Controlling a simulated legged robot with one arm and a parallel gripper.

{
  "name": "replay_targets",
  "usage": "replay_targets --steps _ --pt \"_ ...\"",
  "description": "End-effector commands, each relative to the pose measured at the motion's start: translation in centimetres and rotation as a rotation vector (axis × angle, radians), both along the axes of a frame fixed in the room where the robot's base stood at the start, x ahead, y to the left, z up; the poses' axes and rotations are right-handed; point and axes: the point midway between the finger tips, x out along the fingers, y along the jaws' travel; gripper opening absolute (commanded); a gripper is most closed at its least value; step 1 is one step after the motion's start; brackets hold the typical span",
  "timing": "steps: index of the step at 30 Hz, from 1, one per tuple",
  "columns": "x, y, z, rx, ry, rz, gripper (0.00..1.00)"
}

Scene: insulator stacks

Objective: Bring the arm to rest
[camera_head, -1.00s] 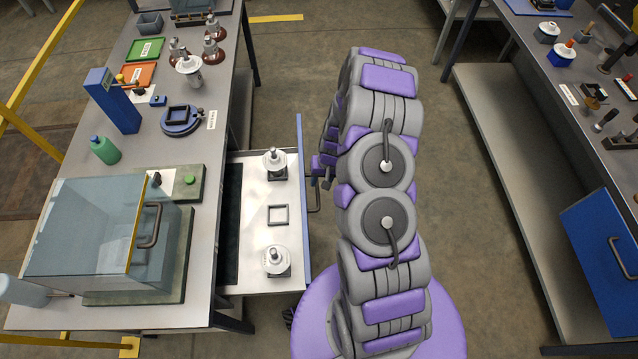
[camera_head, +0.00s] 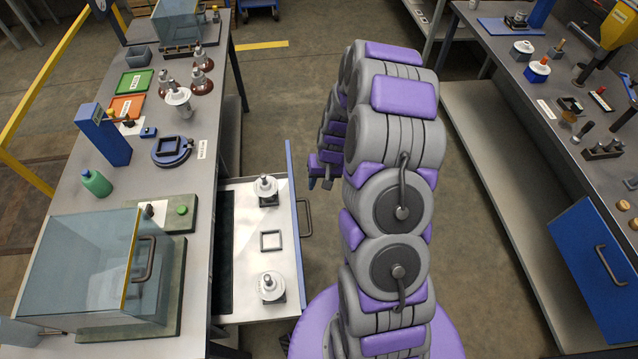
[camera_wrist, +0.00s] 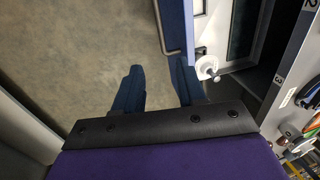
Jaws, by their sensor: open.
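My arm rises from my base in the middle of the head view and bends over at the top. My gripper (camera_head: 322,170) hangs at its far end, left of the arm, over the floor just right of the open drawer. In the wrist view my gripper (camera_wrist: 160,85) shows two dark blue fingers spread apart, with only bare floor and the drawer front's edge between them. It holds nothing. The open drawer (camera_head: 240,300) carries two white insulators, one at the back (camera_head: 266,190) and one at the front (camera_head: 269,287), with a square frame (camera_head: 271,241) between them.
The left bench (camera_head: 205,185) carries a glass-lidded box (camera_head: 80,262), a green bottle (camera_head: 96,183), a blue stand (camera_head: 103,135) and insulators. The right bench (camera_head: 515,75) holds small parts, with a blue drawer front (camera_head: 597,255) jutting out. Floor (camera_head: 290,90) between the benches is clear.

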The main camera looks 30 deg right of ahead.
Motion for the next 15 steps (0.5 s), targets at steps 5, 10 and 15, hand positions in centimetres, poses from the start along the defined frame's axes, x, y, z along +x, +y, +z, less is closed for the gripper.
replay_targets --steps 5,10,15 --pt "0.0 0.0 0.0 0.000 0.000 0.000 0.40" --pt "0.0 0.0 0.0 0.000 0.000 0.000 0.40" --pt "-0.2 0.8 1.2 0.002 0.000 0.016 0.40"
